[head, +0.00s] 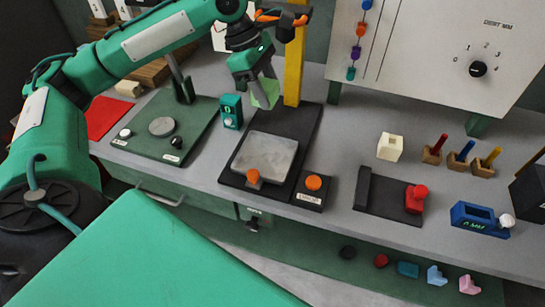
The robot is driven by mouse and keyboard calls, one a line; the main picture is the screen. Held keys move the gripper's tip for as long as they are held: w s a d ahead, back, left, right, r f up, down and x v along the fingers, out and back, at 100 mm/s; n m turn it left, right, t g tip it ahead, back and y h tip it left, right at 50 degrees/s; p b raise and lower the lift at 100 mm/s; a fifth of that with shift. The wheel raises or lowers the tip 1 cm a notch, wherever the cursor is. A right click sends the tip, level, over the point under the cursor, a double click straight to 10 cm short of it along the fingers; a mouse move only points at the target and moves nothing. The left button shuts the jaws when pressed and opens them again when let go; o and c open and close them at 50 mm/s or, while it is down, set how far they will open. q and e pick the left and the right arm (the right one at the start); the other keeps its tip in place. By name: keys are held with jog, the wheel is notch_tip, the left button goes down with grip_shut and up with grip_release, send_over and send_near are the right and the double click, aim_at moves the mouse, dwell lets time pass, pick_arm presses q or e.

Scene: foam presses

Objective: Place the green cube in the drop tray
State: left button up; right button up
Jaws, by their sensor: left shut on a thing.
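My left gripper (262,86) reaches in from the upper left and points down. It is shut on the light green cube (266,95), whose upper part is partly hidden by the fingers. The cube is held in front of the yellow post (294,68), above the back of a black base. A grey square plate (265,158) lies on that base, nearer to me than the cube. No label marks a drop tray, so I cannot tell which thing it is. My right gripper is not in view.
A small green box (231,112) stands left of the black base. A dark green scale-like board (163,124) is further left, near a red mat (107,117). An orange button (313,183), a cream block (390,147) and a red-handled fixture (416,197) are to the right.

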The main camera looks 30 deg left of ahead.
pick_arm(q)
jog(key=shift+a, duration=0.1)
jog(key=shift+n, duration=0.3)
notch_tip(320, 180, down, 14)
jog(key=shift+f, duration=2.75)
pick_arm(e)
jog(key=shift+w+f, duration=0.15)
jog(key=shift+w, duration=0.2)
pick_arm(q)
jog(key=o, duration=1)
jog(key=shift+c, duration=0.2)
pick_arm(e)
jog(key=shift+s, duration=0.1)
